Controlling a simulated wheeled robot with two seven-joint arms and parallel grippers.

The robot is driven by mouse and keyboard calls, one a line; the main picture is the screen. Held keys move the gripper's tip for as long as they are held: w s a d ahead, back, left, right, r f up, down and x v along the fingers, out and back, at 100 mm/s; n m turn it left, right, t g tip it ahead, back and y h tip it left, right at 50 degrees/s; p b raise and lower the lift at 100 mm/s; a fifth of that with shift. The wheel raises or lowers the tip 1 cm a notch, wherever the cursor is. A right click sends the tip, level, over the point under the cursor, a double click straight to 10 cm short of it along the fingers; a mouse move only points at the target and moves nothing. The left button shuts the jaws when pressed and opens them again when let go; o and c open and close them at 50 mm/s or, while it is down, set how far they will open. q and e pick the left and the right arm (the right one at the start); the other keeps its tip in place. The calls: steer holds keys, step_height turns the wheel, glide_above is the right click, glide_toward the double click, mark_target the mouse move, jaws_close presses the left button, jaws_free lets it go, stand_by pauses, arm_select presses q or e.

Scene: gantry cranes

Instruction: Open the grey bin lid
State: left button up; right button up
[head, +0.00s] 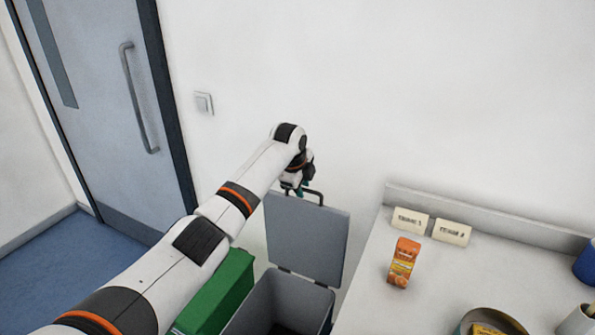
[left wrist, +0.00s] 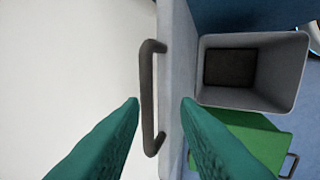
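The grey bin (head: 280,299) stands on the floor beside the counter, and its inside shows in the left wrist view (left wrist: 287,78). Its grey lid (head: 305,238) is raised, standing roughly upright on its hinge at the back near the wall. A dark bar handle (left wrist: 148,100) is on the lid's outer face. My left gripper (head: 296,190) is at the lid's top edge by the handle. In the left wrist view its two green fingers (left wrist: 161,103) are apart, with the handle and lid edge between their tips; I cannot tell whether they touch. My right gripper is not in view.
A green bin (head: 222,290) stands left of the grey one, partly behind my left arm. The counter (head: 372,293) on the right holds an orange carton (head: 403,262), two small signs (head: 430,228) and a round dish (head: 492,318). A grey door (head: 105,100) is at left.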

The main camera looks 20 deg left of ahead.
arm_select(q)
steer(key=b+v, duration=0.1)
steer(key=v, duration=0.7)
steer(key=shift+r, duration=0.15)
